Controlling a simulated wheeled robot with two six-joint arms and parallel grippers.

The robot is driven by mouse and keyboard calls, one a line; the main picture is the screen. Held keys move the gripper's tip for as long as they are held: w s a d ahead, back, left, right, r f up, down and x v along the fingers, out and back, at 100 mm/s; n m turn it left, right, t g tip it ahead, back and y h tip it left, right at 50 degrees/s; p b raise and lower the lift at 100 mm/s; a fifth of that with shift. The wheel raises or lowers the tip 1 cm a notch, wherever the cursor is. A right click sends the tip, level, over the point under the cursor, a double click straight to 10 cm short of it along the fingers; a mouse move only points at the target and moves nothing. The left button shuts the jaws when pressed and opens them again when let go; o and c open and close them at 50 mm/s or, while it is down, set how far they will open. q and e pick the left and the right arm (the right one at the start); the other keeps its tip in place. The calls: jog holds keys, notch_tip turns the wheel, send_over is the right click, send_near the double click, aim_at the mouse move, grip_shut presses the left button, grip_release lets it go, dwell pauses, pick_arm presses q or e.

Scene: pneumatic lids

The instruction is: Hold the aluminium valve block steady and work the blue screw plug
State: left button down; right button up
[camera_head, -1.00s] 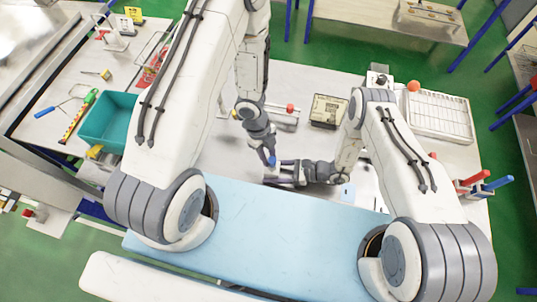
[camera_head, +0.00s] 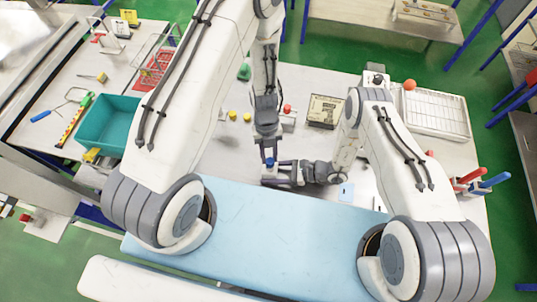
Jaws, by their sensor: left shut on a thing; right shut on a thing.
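The blue screw plug (camera_head: 269,162) shows as a small blue spot at the tip of my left gripper (camera_head: 268,157). My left gripper points down from above and is shut on the plug. My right gripper (camera_head: 276,179) reaches in from the right, low over the table, and is shut on the aluminium valve block. The block is mostly hidden by the jaws, just below the plug. I cannot tell from this view how deep the plug sits in the block.
A teal bin (camera_head: 107,123) and a red wire basket (camera_head: 155,68) stand at the left. A labelled box (camera_head: 323,112) and a white rack (camera_head: 436,113) stand behind the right arm.

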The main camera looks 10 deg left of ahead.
pick_arm(q)
jog(key=m, duration=0.2)
jog(key=m+y, duration=0.1)
jog(key=m, duration=0.1)
jog(key=shift+d, duration=0.25)
jog(key=c, duration=0.5)
grip_release()
jog(key=shift+c, duration=1)
jog(key=n, duration=0.3)
jog(key=shift+a+h, duration=0.25)
jog(key=shift+h, duration=0.15)
jog(key=n, duration=0.3)
jog(key=n+h, duration=0.1)
jog(key=shift+s+a+n, duration=0.15)
jog(key=shift+a+n, duration=0.1)
jog(key=shift+n, duration=0.15)
jog(key=shift+t, duration=0.3)
